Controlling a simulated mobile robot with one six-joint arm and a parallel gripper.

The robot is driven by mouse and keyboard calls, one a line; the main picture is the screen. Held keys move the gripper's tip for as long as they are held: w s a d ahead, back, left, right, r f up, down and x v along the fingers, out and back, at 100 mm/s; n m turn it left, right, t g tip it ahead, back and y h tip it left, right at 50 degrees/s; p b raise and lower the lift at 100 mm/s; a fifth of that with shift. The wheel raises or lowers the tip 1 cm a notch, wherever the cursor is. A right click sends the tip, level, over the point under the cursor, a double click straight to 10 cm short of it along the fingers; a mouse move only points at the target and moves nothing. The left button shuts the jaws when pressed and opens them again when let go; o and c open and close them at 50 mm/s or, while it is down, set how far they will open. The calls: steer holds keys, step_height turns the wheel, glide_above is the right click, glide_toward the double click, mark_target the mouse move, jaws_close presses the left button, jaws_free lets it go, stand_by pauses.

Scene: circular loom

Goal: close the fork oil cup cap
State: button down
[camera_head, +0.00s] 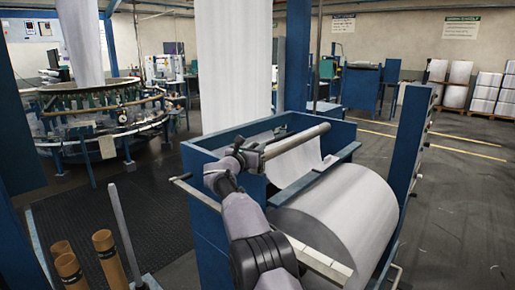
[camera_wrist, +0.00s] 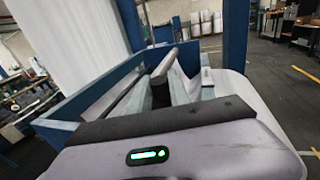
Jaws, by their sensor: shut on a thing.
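My gripper (camera_head: 256,158) is above the blue-framed winder at the middle of the head view. It is shut on a light grey tube (camera_head: 298,140), which points away to the right over the winder. In the wrist view a dark, round end piece (camera_wrist: 160,93) shows between the fingers, with a pale length beyond it. The contact at the fingertips is partly hidden by the gripper body. I cannot make out a fork oil cup or its cap in either view.
The winder's blue frame (camera_head: 206,226) and large white roll (camera_head: 340,218) lie under and beside my arm. A white fabric sheet (camera_head: 232,60) hangs behind. Brown tubes (camera_head: 108,260) stand at lower left. The circular loom (camera_head: 95,115) is at back left. Open floor (camera_head: 460,200) lies right.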

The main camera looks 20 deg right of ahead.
steer(key=shift+a, duration=0.2)
steer(key=c, duration=1.6)
jaws_free()
steer(key=o, duration=0.4)
steer(key=shift+w+a, duration=0.2)
steer(key=shift+a, duration=0.05)
steer(key=shift+s+d, duration=0.1)
steer(key=shift+d, duration=0.1)
steer(key=shift+s+a+f+b, duration=0.15)
steer(key=shift+a+b, duration=0.05)
steer(key=shift+b, duration=0.1)
steer(key=b+v, duration=0.1)
steer(key=v, duration=1.6)
steer(key=shift+b, duration=0.35)
steer(key=shift+c, duration=0.3)
